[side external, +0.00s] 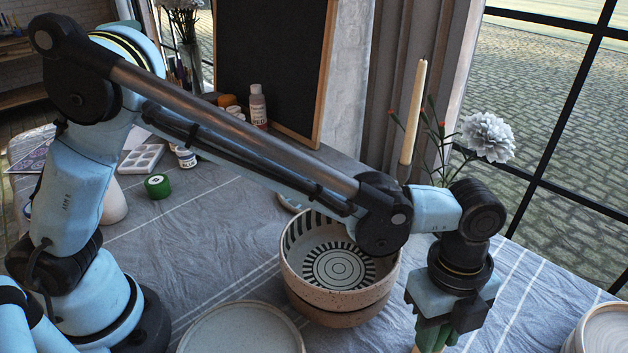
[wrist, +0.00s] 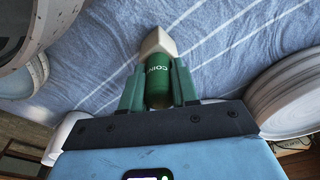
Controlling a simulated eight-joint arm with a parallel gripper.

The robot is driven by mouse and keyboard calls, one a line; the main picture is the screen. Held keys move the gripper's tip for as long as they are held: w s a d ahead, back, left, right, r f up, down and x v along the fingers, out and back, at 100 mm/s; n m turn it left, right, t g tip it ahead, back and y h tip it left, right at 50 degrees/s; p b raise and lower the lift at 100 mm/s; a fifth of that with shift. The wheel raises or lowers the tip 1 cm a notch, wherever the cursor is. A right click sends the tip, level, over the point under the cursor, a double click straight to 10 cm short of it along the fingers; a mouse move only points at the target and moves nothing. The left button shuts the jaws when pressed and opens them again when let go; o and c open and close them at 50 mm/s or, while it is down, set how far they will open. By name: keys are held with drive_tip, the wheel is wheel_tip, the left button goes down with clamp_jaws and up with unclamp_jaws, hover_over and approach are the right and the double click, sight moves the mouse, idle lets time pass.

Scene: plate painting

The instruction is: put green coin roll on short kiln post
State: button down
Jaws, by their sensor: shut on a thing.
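My gripper (side external: 436,338) is at the lower right of the side view, pointing down; its fingers also show in the wrist view (wrist: 158,85). It is shut on the green coin roll (wrist: 158,78), which bears the word COIN. In the side view the fingers largely hide the roll. A cream, blocky piece, likely the short kiln post (wrist: 158,43), shows just beyond the roll's far end in the wrist view. I cannot tell whether roll and post touch. In the side view only a pale bit shows beneath the fingers, at the picture's bottom edge.
Stacked speckled bowls (side external: 340,305) stand left of my gripper. A plate (side external: 242,332) lies at the front, and stacked plates (side external: 604,332) stand at right. A candle (side external: 413,115) and a white flower (side external: 488,137) are behind. A green round pot (side external: 158,186) is far left.

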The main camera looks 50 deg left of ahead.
drive_tip(key=c, duration=0.8)
unclamp_jaws()
drive_tip(key=shift+c, duration=0.2)
drive_tip(key=shift+r, duration=0.1)
drive_tip(key=r, duration=0.4)
drive_tip(key=a+r, duration=0.1)
drive_tip(key=r, duration=0.6)
drive_tip(key=shift+w+a+r, duration=0.15)
drive_tip(key=shift+w+r, duration=0.2)
drive_tip(key=w+a+r+n+t, duration=0.2)
drive_tip(key=a+n+t, duration=0.2)
drive_tip(key=a+n, duration=1.15)
drive_tip(key=s+a+f+n+t, duration=0.2)
drive_tip(key=s+a+n, duration=0.1)
drive_tip(key=a, duration=0.5)
drive_tip(key=s+a+f+n+t+y, duration=0.1)
drive_tip(key=s+a+f+n, duration=0.2)
drive_tip(key=a, duration=0.6)
drive_tip(key=shift+f+n+t, duration=0.25)
drive_tip(key=shift+n+t, duration=0.15)
drive_tip(key=shift+n, duration=0.75)
